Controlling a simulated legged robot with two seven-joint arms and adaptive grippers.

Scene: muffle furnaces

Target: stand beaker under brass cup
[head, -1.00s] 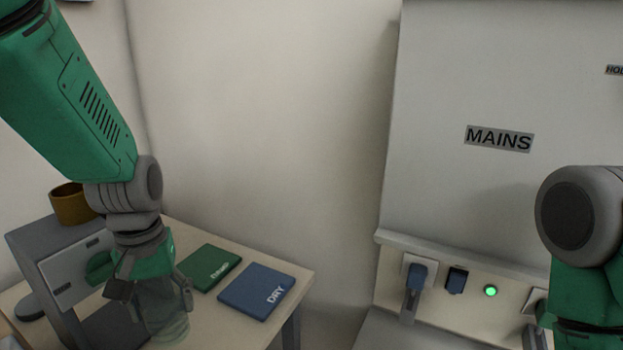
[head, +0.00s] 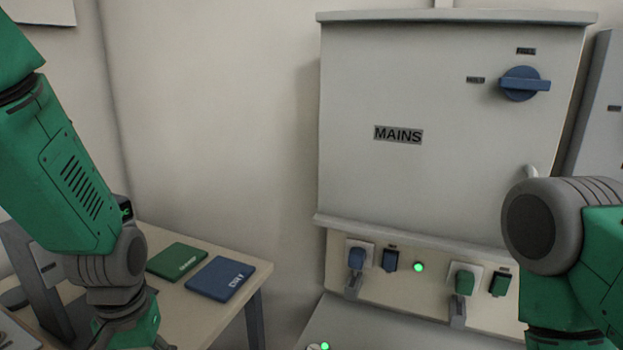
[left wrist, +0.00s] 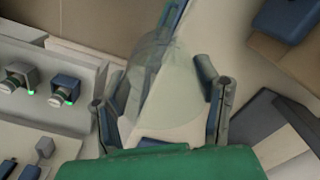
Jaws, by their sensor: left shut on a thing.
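The clear glass beaker (left wrist: 165,95) is between the fingers of my left gripper (left wrist: 160,78) in the left wrist view, and the gripper is shut on it. In the head view my left wrist is at the lower left edge, and the fingers and beaker are below the picture. The grey stand (head: 35,270) is at the left on the table, partly behind my left arm. The brass cup does not show now. My right arm comes in at the right edge of the head view, with its gripper out of view.
A green mat (head: 177,261) and a blue DRY mat (head: 220,278) lie on the table (head: 160,239) beside my left arm. The grey MAINS cabinet (head: 440,170) stands to the right, with plugs and a green light (head: 418,267) below it.

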